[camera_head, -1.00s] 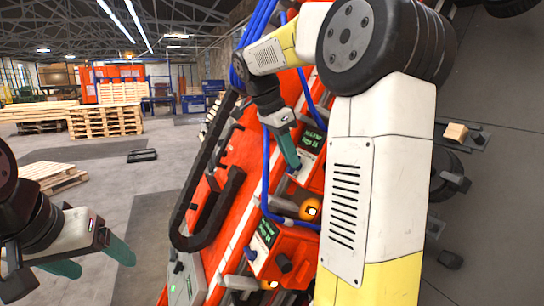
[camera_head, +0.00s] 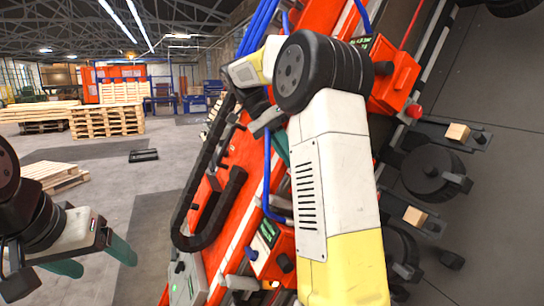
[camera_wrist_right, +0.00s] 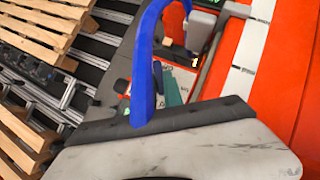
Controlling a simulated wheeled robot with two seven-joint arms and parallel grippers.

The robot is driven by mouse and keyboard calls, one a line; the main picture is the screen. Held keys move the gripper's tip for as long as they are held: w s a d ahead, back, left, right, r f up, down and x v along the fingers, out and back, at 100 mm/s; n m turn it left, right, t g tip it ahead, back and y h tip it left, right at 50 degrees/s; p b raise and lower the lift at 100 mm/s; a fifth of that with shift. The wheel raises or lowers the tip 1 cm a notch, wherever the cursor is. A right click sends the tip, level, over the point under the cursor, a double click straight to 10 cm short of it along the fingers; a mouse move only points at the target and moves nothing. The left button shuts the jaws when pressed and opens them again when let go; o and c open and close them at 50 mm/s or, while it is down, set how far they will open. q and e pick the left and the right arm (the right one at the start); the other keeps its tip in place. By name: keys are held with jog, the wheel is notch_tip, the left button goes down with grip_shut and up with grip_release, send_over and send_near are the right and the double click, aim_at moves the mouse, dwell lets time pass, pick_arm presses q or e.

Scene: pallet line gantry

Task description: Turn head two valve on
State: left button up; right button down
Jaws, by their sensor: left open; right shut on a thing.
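A red gantry machine (camera_head: 222,165) runs diagonally through the head view. A red head box (camera_head: 395,80) with a red knob (camera_head: 413,111) is at upper right. Another head box (camera_head: 268,250) with a green-lettered display is at the bottom. The middle head box is hidden behind my right arm, so I cannot tell its valve's position. My right gripper shows one teal finger (camera_head: 280,147) beside that arm. Its teal fingers (camera_wrist_right: 167,85) in the wrist view are shut on a small part, mostly hidden by a blue hose. My left gripper (camera_head: 93,258) is open and empty at lower left.
Blue hoses (camera_head: 267,165) loop along the machine, one (camera_wrist_right: 146,75) crossing close before the right wrist camera. A black cable chain (camera_head: 213,215) lies left of the heads. Wooden pallets (camera_head: 105,121) stand far left.

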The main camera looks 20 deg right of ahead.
dwell(0.5)
jog(key=c, duration=1.5)
grip_release()
jog(key=shift+o, duration=0.2)
jog(key=shift+r, duration=0.1)
